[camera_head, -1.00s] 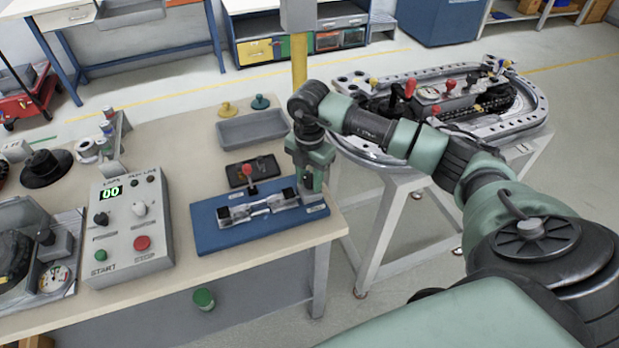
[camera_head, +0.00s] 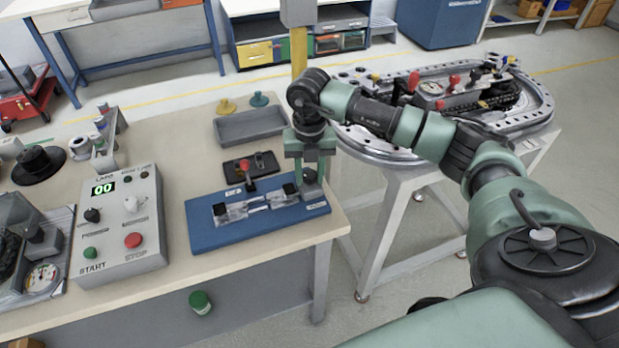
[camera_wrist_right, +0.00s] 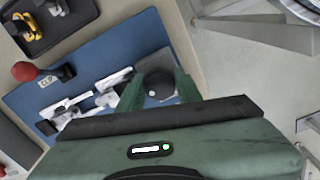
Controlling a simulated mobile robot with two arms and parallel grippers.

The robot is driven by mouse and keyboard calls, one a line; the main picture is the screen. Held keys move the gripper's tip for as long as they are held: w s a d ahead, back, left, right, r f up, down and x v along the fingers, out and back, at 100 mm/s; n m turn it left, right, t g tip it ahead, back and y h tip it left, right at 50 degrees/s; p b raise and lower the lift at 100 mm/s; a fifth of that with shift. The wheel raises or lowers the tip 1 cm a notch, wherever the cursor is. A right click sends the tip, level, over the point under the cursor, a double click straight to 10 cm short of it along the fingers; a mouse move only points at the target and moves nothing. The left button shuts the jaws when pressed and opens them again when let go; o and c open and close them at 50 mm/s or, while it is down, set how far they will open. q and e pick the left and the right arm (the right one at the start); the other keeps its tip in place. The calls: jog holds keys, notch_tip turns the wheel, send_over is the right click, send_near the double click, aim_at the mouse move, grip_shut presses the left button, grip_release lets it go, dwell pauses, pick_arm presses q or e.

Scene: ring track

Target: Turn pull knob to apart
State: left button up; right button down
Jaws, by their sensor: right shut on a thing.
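A blue board (camera_head: 215,238) lies at the near right corner of the bench. It carries a clear and white fixture (camera_head: 257,204) with black end blocks and a red-topped lever (camera_head: 245,168). My right gripper (camera_head: 310,180) points down over the board's right end. In the right wrist view, its green fingers (camera_wrist_right: 160,88) are shut around a round black knob (camera_wrist_right: 158,82), one finger on each side. The knob is mostly hidden in the head view. My left gripper is not in view.
Left of the board stands a control box (camera_head: 118,225) with a 00 display and START and STOP buttons. A grey tray (camera_head: 250,124) and a dark tray (camera_head: 237,178) lie behind the board. A ring track (camera_head: 375,150) on another table stands to the right.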

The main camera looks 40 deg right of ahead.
jog(key=n+b, duration=0.2)
jog(key=n, duration=0.2)
jog(key=shift+n, duration=0.3)
jog(key=n+b, duration=0.1)
jog(key=n, duration=0.2)
jog(key=shift+n+b, duration=0.3)
jog(key=shift+b, duration=0.1)
jog(key=n+b, duration=0.1)
jog(key=n, duration=0.2)
jog(key=shift+w+n, duration=0.1)
jog(key=shift+n, duration=0.2)
jog(key=shift+r+n+b, duration=0.1)
jog(key=shift+n+b, duration=0.65)
jog(key=shift+n, duration=0.85)
jog(key=c, duration=1)
grip_release()
jog(key=shift+o, duration=0.2)
